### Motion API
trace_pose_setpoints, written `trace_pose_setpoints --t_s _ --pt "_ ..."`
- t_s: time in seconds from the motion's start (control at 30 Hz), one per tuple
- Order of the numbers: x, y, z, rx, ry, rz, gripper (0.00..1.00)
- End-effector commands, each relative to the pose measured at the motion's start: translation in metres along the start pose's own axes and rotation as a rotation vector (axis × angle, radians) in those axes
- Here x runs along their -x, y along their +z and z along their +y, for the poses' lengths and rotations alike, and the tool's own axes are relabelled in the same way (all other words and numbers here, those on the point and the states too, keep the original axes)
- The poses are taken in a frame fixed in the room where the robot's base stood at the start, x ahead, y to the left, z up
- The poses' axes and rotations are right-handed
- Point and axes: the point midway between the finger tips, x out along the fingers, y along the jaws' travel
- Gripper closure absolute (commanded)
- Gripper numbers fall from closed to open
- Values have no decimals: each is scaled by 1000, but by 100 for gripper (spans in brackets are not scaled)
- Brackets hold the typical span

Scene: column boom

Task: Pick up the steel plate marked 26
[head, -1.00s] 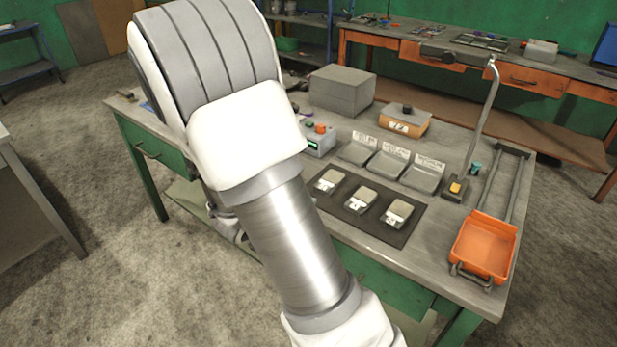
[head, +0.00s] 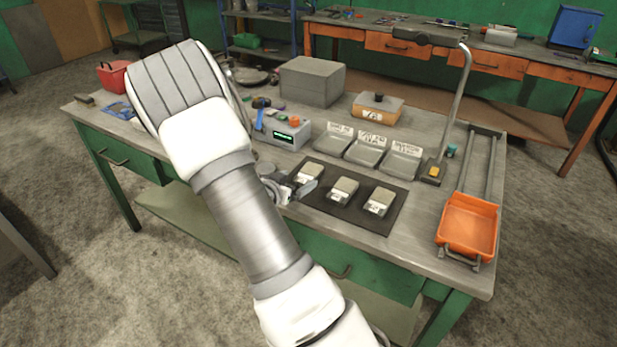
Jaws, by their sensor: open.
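Three small steel plates lie in a row on a dark mat (head: 388,222): a left plate (head: 309,172), a middle plate (head: 343,189) and a right plate (head: 380,200). Each carries a white label at its front, but the numbers are too small to read, so I cannot tell which is marked 26. My gripper (head: 303,187) is at the left end of the mat, just in front of the left plate. It is open, and nothing shows between its fingers. My arm hides part of the bench to its left.
Three labelled grey trays (head: 364,149) stand behind the mat. An orange tray (head: 467,226) is at the right, near a lamp post (head: 457,105). A wooden-sided block (head: 377,106) and grey box (head: 312,82) stand farther back.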

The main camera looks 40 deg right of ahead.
Motion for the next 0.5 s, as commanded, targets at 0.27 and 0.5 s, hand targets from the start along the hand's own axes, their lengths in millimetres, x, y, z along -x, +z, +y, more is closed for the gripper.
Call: trace_pose_setpoints --t_s 0.27,0.5 --pt "-24 2 0 -1 2 -1 0" --pt "-56 2 0 0 0 -1 0"
